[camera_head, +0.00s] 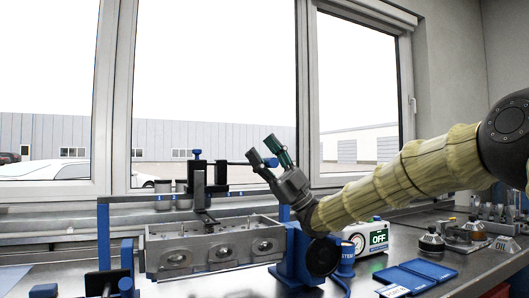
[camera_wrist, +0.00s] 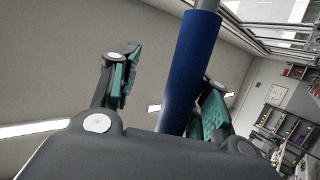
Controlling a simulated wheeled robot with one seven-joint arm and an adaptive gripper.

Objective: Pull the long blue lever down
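The long blue lever (camera_wrist: 190,75) shows in the wrist view as a thick blue sleeve on a grey metal rod. It stands between my gripper's fingers (camera_wrist: 165,95), nearer the right finger, with a clear gap to the left finger. Its lower end is hidden behind the gripper body. In the head view, a bit of blue lever (camera_head: 270,162) shows between the raised fingers of my gripper (camera_head: 266,148), with a thin rod running left to the black and blue press (camera_head: 197,180). My gripper is open; contact with the right finger cannot be told.
A grey metal engine block (camera_head: 215,248) sits under the press on the bench. A blue stand (camera_head: 296,262) is below my wrist. A white box reading OFF (camera_head: 378,238), blue trays (camera_head: 415,277) and small dark-topped containers (camera_head: 431,240) lie to the right. Windows are behind.

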